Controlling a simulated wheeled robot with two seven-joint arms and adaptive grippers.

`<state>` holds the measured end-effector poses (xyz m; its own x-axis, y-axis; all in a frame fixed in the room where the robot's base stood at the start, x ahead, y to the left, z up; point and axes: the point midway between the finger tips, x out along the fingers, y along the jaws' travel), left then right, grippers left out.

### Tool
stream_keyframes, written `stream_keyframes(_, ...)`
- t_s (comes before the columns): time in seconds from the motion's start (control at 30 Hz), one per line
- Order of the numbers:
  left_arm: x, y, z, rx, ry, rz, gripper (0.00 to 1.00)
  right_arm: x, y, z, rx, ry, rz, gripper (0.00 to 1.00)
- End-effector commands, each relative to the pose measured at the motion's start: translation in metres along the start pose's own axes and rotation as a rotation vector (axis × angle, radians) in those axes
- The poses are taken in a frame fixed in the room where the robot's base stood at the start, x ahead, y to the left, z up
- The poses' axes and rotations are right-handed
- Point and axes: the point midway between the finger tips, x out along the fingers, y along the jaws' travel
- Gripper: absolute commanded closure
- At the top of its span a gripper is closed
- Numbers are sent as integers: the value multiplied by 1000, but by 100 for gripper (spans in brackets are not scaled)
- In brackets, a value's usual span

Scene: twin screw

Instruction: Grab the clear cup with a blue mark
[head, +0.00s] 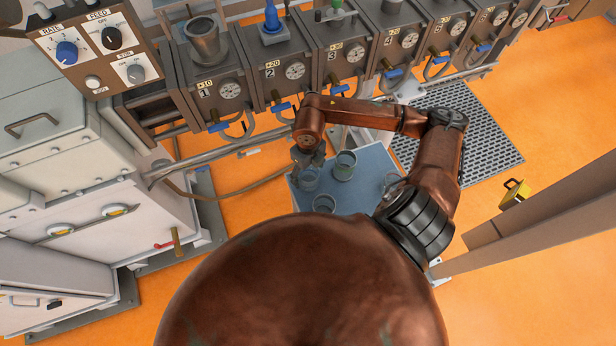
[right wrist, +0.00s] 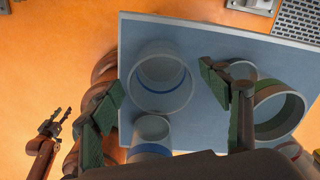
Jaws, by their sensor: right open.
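Several clear cups stand on a blue-grey tabletop (head: 365,195). In the right wrist view, one clear cup with a thin blue ring (right wrist: 163,85) and a nearer cup with a wider blue band (right wrist: 150,138) lie in the space between my right gripper's fingers (right wrist: 168,100). A cup with a dark greenish band (right wrist: 279,112) stands at the right, and another cup is partly hidden behind the right finger. In the head view my right gripper (head: 308,160) is above the table's left part, over a bluish cup (head: 308,181). It is open and empty. My left gripper (right wrist: 62,118) shows with fingers apart at the wrist view's left.
Other cups stand nearby: one at the back (head: 345,165), one in front (head: 324,204), one at the right (head: 391,181). A row of numbered feeder units (head: 290,70) stands behind the table. A grey cabinet (head: 90,215) is at the left.

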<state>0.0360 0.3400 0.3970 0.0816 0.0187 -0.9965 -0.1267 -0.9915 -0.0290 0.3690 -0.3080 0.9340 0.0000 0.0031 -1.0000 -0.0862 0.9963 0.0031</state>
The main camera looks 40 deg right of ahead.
Motion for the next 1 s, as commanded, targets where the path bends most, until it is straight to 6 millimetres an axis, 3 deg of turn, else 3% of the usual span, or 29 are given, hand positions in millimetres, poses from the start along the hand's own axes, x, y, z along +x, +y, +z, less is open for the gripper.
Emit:
stream_keyframes(0.27, -8, -1, -8, 0, 12, 0, 60, 37, -1, 1, 2, 1, 1, 30)
stream_keyframes(0.57, -8, -1, -10, 1, 13, -1, 60, 42, -1, 1, 1, 0, 0, 30)
stream_keyframes(1.0, -8, -1, -8, 0, 11, -1, 60, 42, -1, 1, 1, 0, 0, 60)
